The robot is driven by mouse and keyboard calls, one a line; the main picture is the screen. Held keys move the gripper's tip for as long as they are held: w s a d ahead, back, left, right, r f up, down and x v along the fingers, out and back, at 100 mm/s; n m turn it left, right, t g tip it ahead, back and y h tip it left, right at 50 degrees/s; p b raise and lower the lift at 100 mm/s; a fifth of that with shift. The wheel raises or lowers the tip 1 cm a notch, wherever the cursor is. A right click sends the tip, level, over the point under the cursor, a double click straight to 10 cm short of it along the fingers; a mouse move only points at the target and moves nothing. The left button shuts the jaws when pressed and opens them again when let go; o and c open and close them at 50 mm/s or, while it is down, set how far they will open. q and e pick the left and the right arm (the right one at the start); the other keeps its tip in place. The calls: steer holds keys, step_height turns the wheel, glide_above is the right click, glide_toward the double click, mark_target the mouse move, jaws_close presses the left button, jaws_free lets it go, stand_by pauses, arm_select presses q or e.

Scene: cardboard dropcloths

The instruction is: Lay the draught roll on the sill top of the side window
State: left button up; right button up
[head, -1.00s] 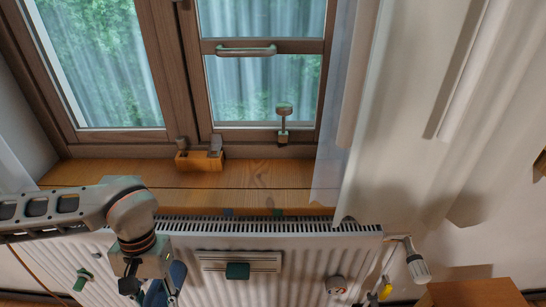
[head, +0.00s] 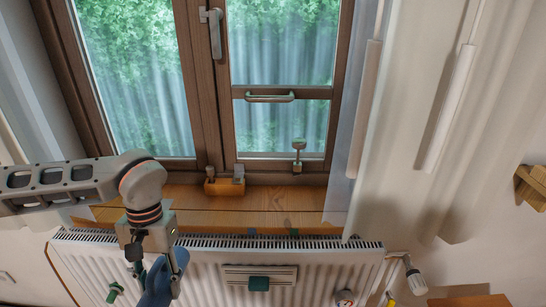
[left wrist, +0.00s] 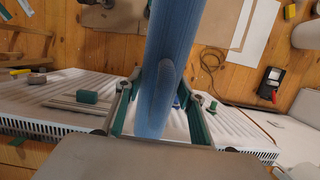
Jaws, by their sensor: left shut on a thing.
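The draught roll is a blue cylinder (head: 158,284), partly hidden by the gripper and cut by the lower edge in the head view. In the left wrist view the roll (left wrist: 174,40) runs up between the green-edged fingers to the top edge. My left gripper (head: 158,272) is shut on it, in front of the radiator and below the sill. The sill top (head: 265,208) is a wooden board under the brown-framed side window (head: 290,120). My right gripper is not in view.
A wooden block-like tool (head: 225,186) stands on the sill by the frame. A white radiator (head: 205,268) with a top grille lies below. A curtain (head: 400,180) hangs over the sill's right end. The sill's middle and front are bare.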

mark_target(153, 270)
arm_select(q)
steer(key=p+v, duration=0.1)
steer(key=v, duration=0.2)
steer(key=p+v, duration=0.1)
steer(key=v, duration=0.2)
steer(key=s+p+v, duration=0.1)
steer(key=v, duration=0.2)
steer(key=shift+r+p, duration=0.3)
steer(key=shift+p, duration=0.1)
steer(key=shift+r, duration=0.2)
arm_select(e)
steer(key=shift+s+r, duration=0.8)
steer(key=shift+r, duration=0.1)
arm_select(q)
steer(key=shift+d, duration=0.1)
